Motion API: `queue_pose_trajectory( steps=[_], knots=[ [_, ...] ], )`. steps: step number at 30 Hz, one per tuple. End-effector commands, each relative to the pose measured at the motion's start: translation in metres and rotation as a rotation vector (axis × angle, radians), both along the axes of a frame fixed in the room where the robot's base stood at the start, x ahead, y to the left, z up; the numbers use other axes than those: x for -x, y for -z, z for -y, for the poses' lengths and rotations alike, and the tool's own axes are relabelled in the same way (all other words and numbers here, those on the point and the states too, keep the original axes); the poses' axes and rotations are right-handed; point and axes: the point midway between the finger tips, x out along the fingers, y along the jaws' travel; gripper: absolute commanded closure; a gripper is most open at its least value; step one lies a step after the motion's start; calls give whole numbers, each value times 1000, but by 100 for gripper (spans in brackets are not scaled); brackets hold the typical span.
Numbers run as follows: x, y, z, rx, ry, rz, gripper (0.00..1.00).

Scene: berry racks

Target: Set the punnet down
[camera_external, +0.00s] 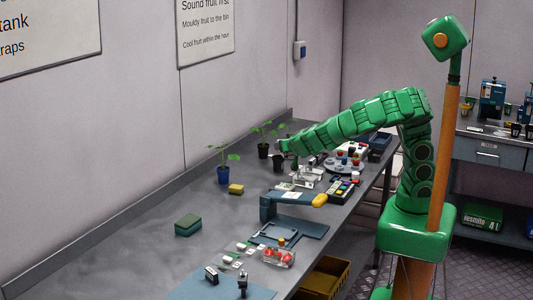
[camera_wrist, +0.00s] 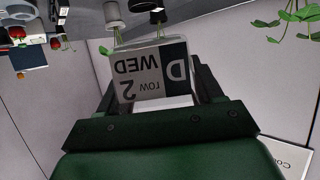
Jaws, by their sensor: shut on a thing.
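My gripper (camera_external: 287,147) is at the end of the green arm, reaching over the far part of the bench near the potted seedlings. No fruit shows between the fingers. A clear punnet (camera_external: 278,257) with red fruit stands on the near part of the bench, well apart from my gripper. I cannot tell whether the card touches anything.
Seedling pots (camera_external: 223,175) stand along the back of the grey bench (camera_external: 150,247). A scale-like blue device (camera_external: 290,200), a green block (camera_external: 188,225) and a yellow sponge (camera_external: 236,189) lie about. A yellow crate (camera_external: 327,280) is beside the front edge. Bare bench lies at left.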

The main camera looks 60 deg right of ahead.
Motion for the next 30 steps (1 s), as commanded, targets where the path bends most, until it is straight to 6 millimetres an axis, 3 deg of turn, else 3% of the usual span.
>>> queue_pose_trajectory(
  steps=[12, 24, 30],
  knots=[
    [-59, 28, -10, -3, -1, -1, 68],
    [-90, 69, -15, -1, 0, -2, 68],
    [-99, 78, -16, -1, 0, -1, 68]
  ],
)
